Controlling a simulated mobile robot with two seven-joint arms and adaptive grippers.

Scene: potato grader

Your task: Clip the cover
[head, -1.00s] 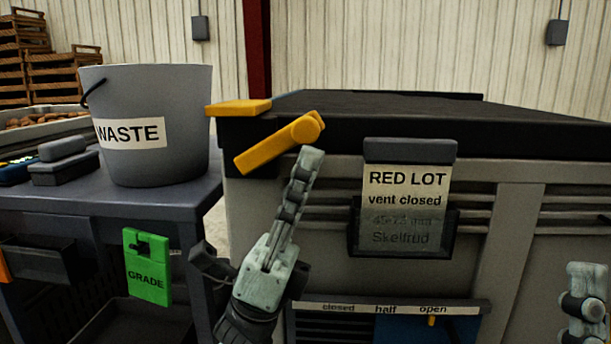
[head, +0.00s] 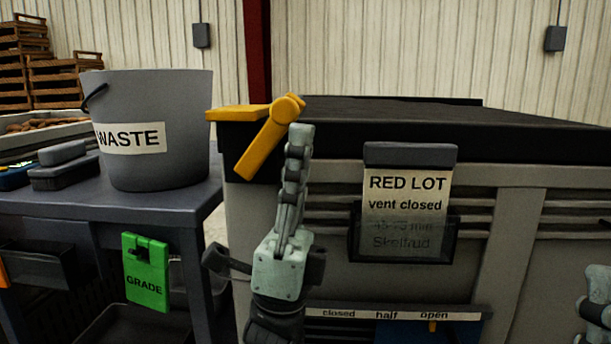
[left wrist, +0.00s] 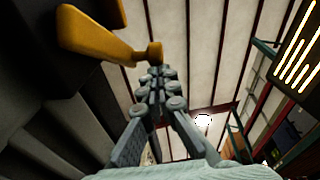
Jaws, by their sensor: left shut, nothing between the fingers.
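The dark cover (head: 430,112) lies on top of the grey crate (head: 515,215). A yellow clip lever (head: 262,145) hangs at the crate's front left corner, slanting down and left from its round pivot. A flat yellow piece (head: 236,113) sits at the cover's corner beside it. My left gripper (head: 299,132) is shut and empty, pointing up, with its tips just right of and below the pivot. In the left wrist view the lever (left wrist: 95,36) is close by the fingertips (left wrist: 155,76); I cannot tell whether they touch. My right gripper (head: 597,312) shows only partly at the right edge.
A card reading RED LOT, vent closed (head: 405,190) is in a holder on the crate front. A waste bucket (head: 150,165) and green grade tag (head: 146,275) are at the left.

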